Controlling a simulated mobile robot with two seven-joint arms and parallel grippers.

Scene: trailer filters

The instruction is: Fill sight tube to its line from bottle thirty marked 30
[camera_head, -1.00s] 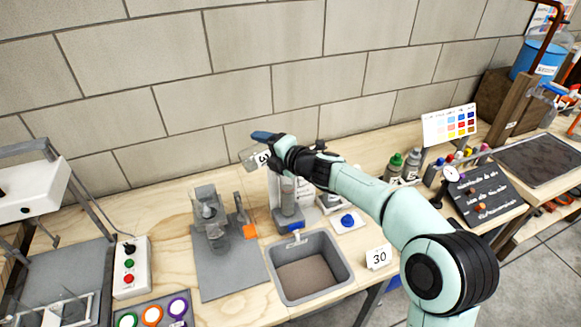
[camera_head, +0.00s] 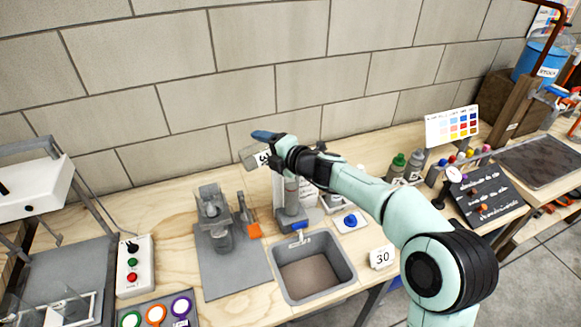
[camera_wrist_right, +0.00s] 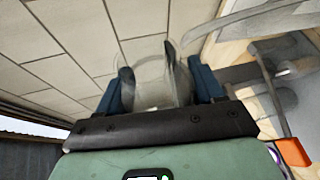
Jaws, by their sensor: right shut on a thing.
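My right gripper (camera_head: 266,137) is high over the back of the bench and shut on a clear bottle (camera_head: 248,157). The bottle is tilted, and its label shows only partly, with a 3 readable. In the right wrist view, the bottle (camera_wrist_right: 155,88) is see-through between my blue fingers (camera_wrist_right: 160,80). Below the wrist, a grey upright tube (camera_head: 291,192), seemingly the sight tube, stands behind the sink. My arm covers its top, and its line and level cannot be made out. My left gripper is not in view.
A grey sink (camera_head: 346,280) is set in the bench front. A grey stand with a clear vessel (camera_head: 214,205) is on its left, beside a button box (camera_head: 135,268). A blue knob (camera_head: 350,220) and small bottles (camera_head: 397,165) are to the right. The brick wall is close behind.

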